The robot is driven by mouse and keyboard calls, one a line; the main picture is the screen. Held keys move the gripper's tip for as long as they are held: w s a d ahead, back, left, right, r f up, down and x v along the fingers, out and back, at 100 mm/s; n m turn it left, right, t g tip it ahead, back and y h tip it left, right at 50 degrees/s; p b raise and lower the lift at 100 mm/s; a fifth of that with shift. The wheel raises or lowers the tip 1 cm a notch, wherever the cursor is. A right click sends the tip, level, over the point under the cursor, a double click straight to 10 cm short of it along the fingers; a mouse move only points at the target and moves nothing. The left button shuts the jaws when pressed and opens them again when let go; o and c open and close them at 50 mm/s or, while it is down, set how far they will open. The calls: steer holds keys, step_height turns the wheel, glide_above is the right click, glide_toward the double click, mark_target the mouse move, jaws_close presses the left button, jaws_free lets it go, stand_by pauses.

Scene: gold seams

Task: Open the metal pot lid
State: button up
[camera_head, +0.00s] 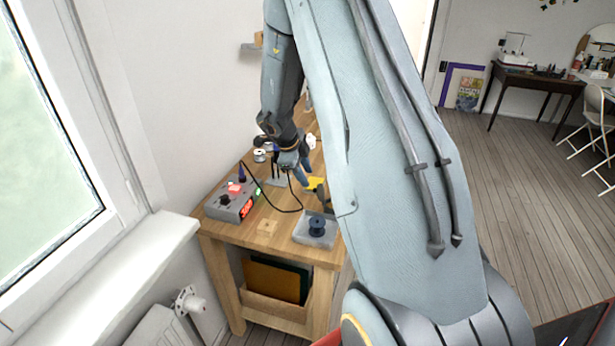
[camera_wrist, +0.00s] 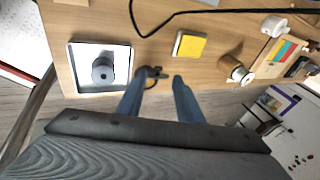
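My gripper (camera_wrist: 158,82) is open in the wrist view, its two blue-grey fingers apart at the table's front edge. A small dark round object (camera_wrist: 150,73) lies at the edge between the fingertips; I cannot tell whether it is the metal pot or its lid, or whether a finger touches it. The base also shows in the head view (camera_head: 303,236), with the cylinder (camera_head: 317,226). No clearly metal pot or lid can be made out. My arm hides part of the table.
A window borders the left.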

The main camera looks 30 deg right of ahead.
steer(key=shift+v, duration=1.65)
steer(key=shift+w+a+f, duration=0.1)
steer(key=shift+w+a, duration=0.05)
steer(key=w+a+r+n+t+b, duration=0.35)
steer(key=a+n, duration=0.25)
steer(key=n, duration=0.2)
steer(key=s+a+f+n+t+y+b, duration=0.2)
steer(key=s+a+n+y+b, duration=0.25)
steer(key=a+n, duration=0.6)
steer(key=s+a+f+n+g+b, duration=0.1)
steer(key=s+a+f+n+g, duration=0.1)
steer(key=s, duration=0.8)
steer(key=s+a+f+n+g+b, duration=0.2)
steer(key=s+a+f+n+g, duration=0.1)
steer(key=s+n, duration=0.4)
steer(key=s+f, duration=0.1)
steer(key=s, duration=0.2)
